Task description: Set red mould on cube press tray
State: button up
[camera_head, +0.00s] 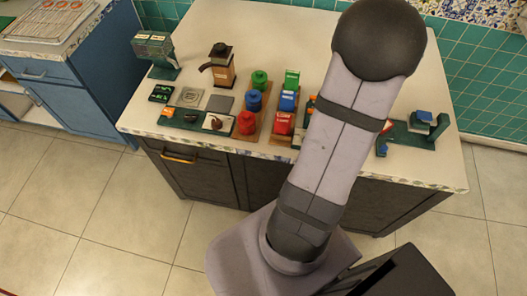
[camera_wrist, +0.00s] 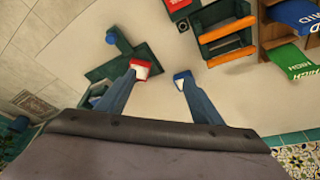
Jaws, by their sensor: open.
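My gripper (camera_wrist: 160,76) is open in the wrist view, its two blue-grey fingers apart over the pale worktop with nothing between them. A red block with a white face (camera_wrist: 141,69) shows at the left fingertip. A dark green stand (camera_wrist: 118,52), perhaps the cube press, lies beside and behind the left finger. A green stand with a blue piece on top (camera_head: 431,125) is at the right in the head view. My arm hides much there.
A dark green rack with orange bars (camera_wrist: 228,42) is right of my fingers. Red, blue and green canisters (camera_head: 246,122) and labelled boxes (camera_head: 285,122) stand in rows on the worktop (camera_head: 290,40). The worktop's back is clear.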

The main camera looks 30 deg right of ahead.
jog(key=w+a+n+y, duration=0.1)
jog(key=w+a+n, duration=0.3)
jog(key=a, duration=0.6)
jog(key=w+a+n+y, duration=0.1)
jog(key=w+a+n, duration=0.3)
jog(key=a, duration=0.7)
jog(key=s+a+f+n+y, duration=0.1)
jog(key=s+a+n, duration=0.2)
jog(key=a, duration=0.7)
jog(key=s+a+f+n+y, duration=0.1)
jog(key=s+a+n, duration=0.2)
jog(key=a, duration=0.7)
jog(key=shift+a+n, duration=0.2)
jog(key=shift+n, duration=0.9)
jog(key=shift+w, duration=0.1)
notch_tip(320, 180, down, 16)
jog(key=b, duration=1.5)
jog(key=shift+b, duration=0.35)
jog(key=shift+r, duration=0.1)
